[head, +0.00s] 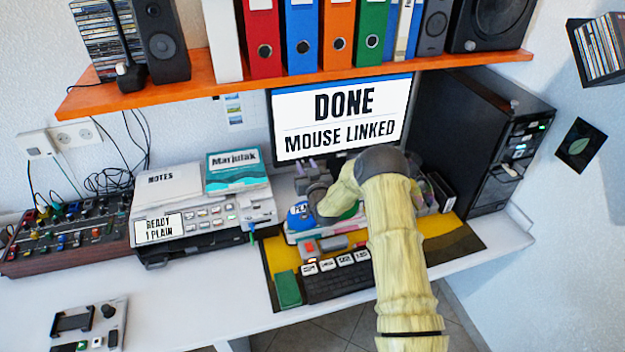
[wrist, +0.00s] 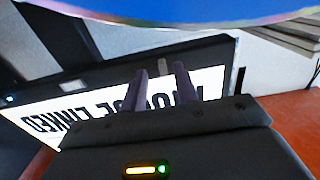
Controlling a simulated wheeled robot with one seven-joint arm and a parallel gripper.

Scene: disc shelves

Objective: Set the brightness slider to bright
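I cannot make out a brightness slider for certain in either view. The monitor (head: 340,115) stands under the shelf and reads "DONE, MOUSE LINKED"; its screen also shows upside down in the wrist view (wrist: 60,118). My gripper (head: 311,163) is in front of the monitor's lower left part, above the cluttered desk mat. In the wrist view my gripper (wrist: 160,70) has its two fingers apart with nothing between them. My arm hides part of the desk below the monitor's right side.
A mixer (head: 65,235) with many knobs stands far left, beside a printer (head: 205,220). A small panel with a dial (head: 88,328) lies front left. The keyboard (head: 338,282) is on the mat. A black computer tower (head: 480,140) stands right. The orange shelf (head: 200,85) overhangs the desk.

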